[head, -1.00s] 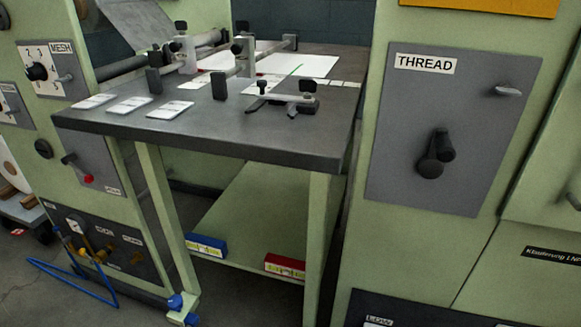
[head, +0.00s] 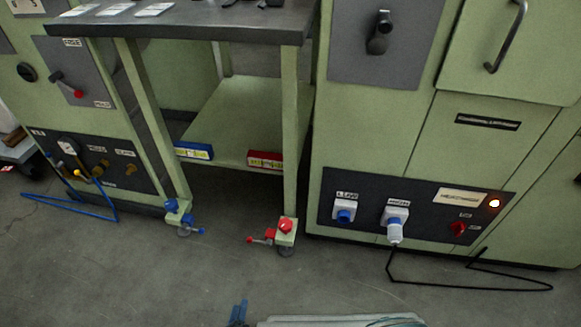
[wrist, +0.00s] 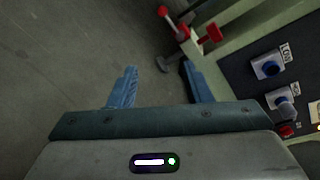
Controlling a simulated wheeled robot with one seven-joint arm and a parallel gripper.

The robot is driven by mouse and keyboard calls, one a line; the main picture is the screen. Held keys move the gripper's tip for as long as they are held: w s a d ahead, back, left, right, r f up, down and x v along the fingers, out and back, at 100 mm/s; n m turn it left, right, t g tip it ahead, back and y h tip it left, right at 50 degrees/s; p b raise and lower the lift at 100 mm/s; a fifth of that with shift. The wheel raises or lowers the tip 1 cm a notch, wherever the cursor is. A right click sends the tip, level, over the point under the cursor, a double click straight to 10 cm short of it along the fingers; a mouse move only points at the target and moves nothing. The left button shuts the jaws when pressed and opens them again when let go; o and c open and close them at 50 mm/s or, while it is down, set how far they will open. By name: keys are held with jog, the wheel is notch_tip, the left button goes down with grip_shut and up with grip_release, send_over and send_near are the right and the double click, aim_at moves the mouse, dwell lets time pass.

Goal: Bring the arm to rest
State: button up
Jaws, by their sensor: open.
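My gripper (wrist: 160,85) shows in the wrist view with its two blue fingers spread apart. It is open and nothing is between the fingers. Beyond the fingers is the grey floor, with a table foot and its red clamp levers (wrist: 190,35) just past the right finger. In the head view only a small part of my gripper (head: 239,312) and the pale top of my arm show at the bottom edge. The rest of my arm is out of that view.
A grey-topped table (head: 190,22) with a lower shelf (head: 240,105) stands ahead. The shelf holds a blue box (head: 193,151) and a red box (head: 265,160). A green cabinet (head: 400,130) with a socket panel stands right. A black cable (head: 470,287) and blue hose (head: 70,208) lie on open floor.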

jog(key=w+d+r+m+g+h+p, duration=0.2)
jog(key=w+r+m+g+h+p, duration=0.3)
jog(key=r, duration=0.7)
jog(key=w+d+r+m+g+h+p, duration=0.1)
jog(key=w+d+r+m+g+p, duration=0.15)
jog(key=r+m, duration=0.8)
jog(key=w+d+r+m+g+h+p, duration=0.3)
jog(key=w+r+m+p, duration=0.15)
jog(key=r, duration=0.95)
jog(key=d+r+m+g+y+p, duration=0.2)
jog(key=d+r+m+p, duration=0.25)
jog(key=r, duration=0.65)
jog(key=d+r+m+g+y+p, duration=0.1)
jog(key=d+r+m+g+p, duration=0.35)
jog(key=r, duration=0.65)
jog(key=s+d+r+m+t+y+p, duration=0.1)
jog(key=s+d+r+m+y+p, duration=0.1)
jog(key=r, duration=0.7)
jog(key=s+d+r+m+t+y+p, duration=0.1)
jog(key=s+d+r+m+y+p, duration=0.2)
jog(key=s+d+r+m+p, duration=0.2)
jog(key=s+d+r+m+t+y+p, duration=0.1)
jog(key=s+d+r+m+p, duration=0.3)
jog(key=r, duration=1.1)
jog(key=d+m+y+p, duration=0.1)
jog(key=d+m+p, duration=0.1)
jog(key=d+m, duration=0.2)
jog(key=shift+r+m+t+y, duration=0.15)
jog(key=shift+m+t+y, duration=0.2)
jog(key=shift+m, duration=0.75)
